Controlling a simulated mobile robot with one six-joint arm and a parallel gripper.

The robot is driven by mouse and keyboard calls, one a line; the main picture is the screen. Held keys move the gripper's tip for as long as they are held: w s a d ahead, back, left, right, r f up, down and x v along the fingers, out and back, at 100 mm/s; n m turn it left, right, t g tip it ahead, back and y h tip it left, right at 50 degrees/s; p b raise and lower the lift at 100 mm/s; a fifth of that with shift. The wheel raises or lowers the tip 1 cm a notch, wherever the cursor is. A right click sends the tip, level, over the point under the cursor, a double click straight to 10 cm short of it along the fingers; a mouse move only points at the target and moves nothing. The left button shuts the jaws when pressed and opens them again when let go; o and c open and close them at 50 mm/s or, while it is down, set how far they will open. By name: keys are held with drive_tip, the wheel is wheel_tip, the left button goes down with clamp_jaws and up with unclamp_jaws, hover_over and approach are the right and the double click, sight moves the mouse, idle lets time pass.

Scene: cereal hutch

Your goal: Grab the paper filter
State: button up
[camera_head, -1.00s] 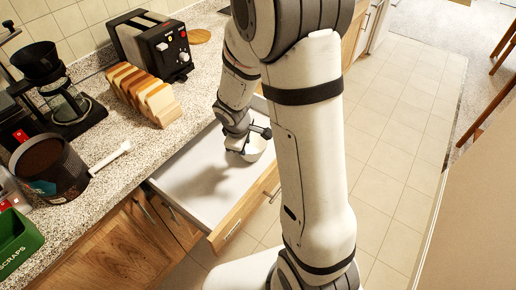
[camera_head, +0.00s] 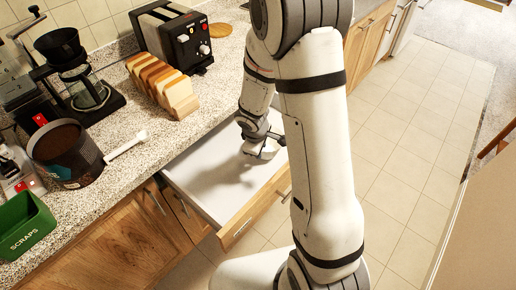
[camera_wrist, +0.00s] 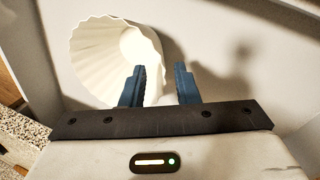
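The white fluted paper filter (camera_wrist: 95,65) fills the upper left of the wrist view, its pleated wall and bright inside showing. In the head view the filter (camera_head: 264,153) is a small white shape in the open drawer (camera_head: 205,185), partly hidden by my gripper. My gripper (camera_wrist: 161,85) has two blue fingers standing apart. The left finger overlaps the filter's right part, and the filter's right edge lies between the fingers. The right finger is clear of it. I cannot tell whether either finger touches the filter. In the head view my gripper (camera_head: 260,136) is low over the drawer's far end.
The drawer is otherwise bare, with walls close around. On the counter stand sliced bread (camera_head: 162,85), a toaster (camera_head: 180,38), a coffee maker (camera_head: 82,88), a dark canister (camera_head: 66,153), a white scoop (camera_head: 126,145) and a green scraps bin (camera_head: 24,226). Tiled floor (camera_head: 400,130) is open at right.

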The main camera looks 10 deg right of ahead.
drive_tip(key=shift+x, duration=1.15)
clamp_jaws()
